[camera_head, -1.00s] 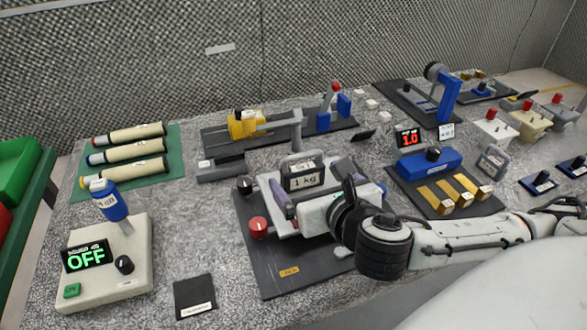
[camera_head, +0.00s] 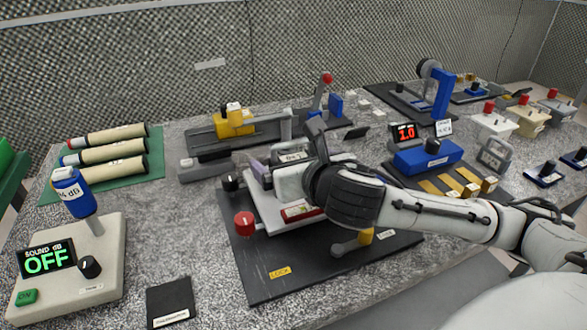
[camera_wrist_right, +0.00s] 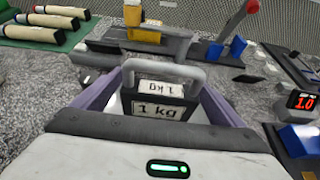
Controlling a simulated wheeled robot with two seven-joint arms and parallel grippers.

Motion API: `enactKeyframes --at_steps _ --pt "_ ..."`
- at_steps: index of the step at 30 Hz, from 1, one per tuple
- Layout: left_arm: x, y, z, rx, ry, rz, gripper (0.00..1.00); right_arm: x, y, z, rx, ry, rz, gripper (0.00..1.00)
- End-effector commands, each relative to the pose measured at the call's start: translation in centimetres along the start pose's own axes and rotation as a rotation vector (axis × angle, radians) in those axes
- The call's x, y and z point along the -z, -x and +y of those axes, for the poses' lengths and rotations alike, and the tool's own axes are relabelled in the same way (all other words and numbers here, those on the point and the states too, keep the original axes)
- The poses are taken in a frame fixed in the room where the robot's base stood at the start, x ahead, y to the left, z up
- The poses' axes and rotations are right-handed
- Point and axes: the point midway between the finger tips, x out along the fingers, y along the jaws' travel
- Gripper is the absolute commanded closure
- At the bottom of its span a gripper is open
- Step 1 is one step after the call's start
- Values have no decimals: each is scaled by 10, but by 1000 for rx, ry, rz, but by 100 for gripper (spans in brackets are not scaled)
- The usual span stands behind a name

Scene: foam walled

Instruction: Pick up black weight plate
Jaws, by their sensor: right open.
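The black weight (camera_head: 291,156), marked 1 kg, is mostly hidden behind my right gripper in the head view. In the right wrist view the weight (camera_wrist_right: 160,99) stands upright with its grey loop handle on top. My right gripper (camera_head: 280,163) is open, at the pale platform of the black board. Its two purple-grey fingers, also in the wrist view (camera_wrist_right: 160,84), stand to the left and right of the weight, with visible gaps beside it. The underside of the weight is hidden. My left gripper is not in view.
The black board (camera_head: 275,290) carries a red knob (camera_head: 243,223) and a yellow-tipped lever (camera_head: 364,237). A yellow device (camera_head: 235,122) stands behind, and a blue box (camera_head: 428,155) is at right. A sound meter (camera_head: 70,265) stands at left.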

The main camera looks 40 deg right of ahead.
Motion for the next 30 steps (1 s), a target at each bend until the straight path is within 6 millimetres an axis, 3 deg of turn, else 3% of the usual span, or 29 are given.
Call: enactKeyframes --at_steps 3,10,24,30 --pt "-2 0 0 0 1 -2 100 0 -11 0 -1 0 -1 8" --pt "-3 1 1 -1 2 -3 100 0 -12 0 -1 1 -1 8" --pt "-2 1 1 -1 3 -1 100 0 -12 0 -1 1 0 85" --pt "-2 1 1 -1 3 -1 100 -4 -11 0 -2 -1 -10 87"
